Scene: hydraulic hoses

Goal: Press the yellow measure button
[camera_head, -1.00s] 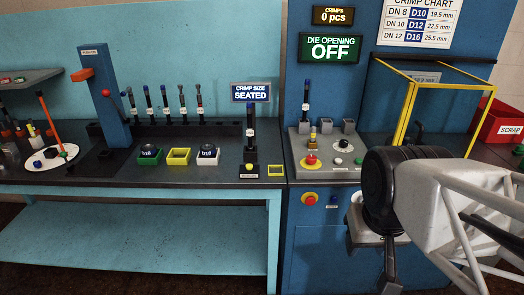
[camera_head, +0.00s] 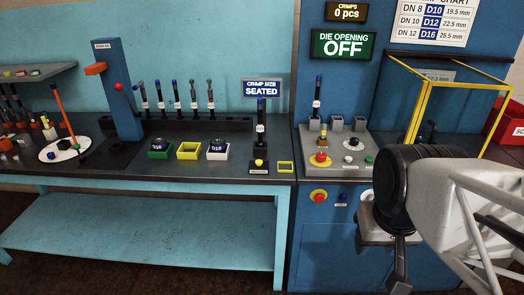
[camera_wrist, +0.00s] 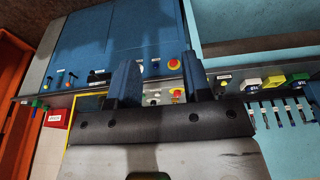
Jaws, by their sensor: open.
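The yellow measure button (camera_head: 259,162) sits on a small black stand on the bench, below the blue "CRIMP SIZE SEATED" display (camera_head: 262,88). A dark upright hose with a white label (camera_head: 260,128) stands in that stand, just behind the button. In the wrist view, my gripper (camera_wrist: 160,80) has its two fingers spread wide with nothing between them. In the head view, my wrist is at the right, in front of the blue machine, well to the right of the button and apart from it. The fingers are mostly hidden there.
A grey control panel (camera_head: 333,165) with a red button stands right of the button. An empty yellow-edged square (camera_head: 286,167) lies beside the stand. Green, yellow and white die holders, an upright hose row and a blue post (camera_head: 117,90) stand left. A yellow-framed guard (camera_head: 421,103) is behind my arm.

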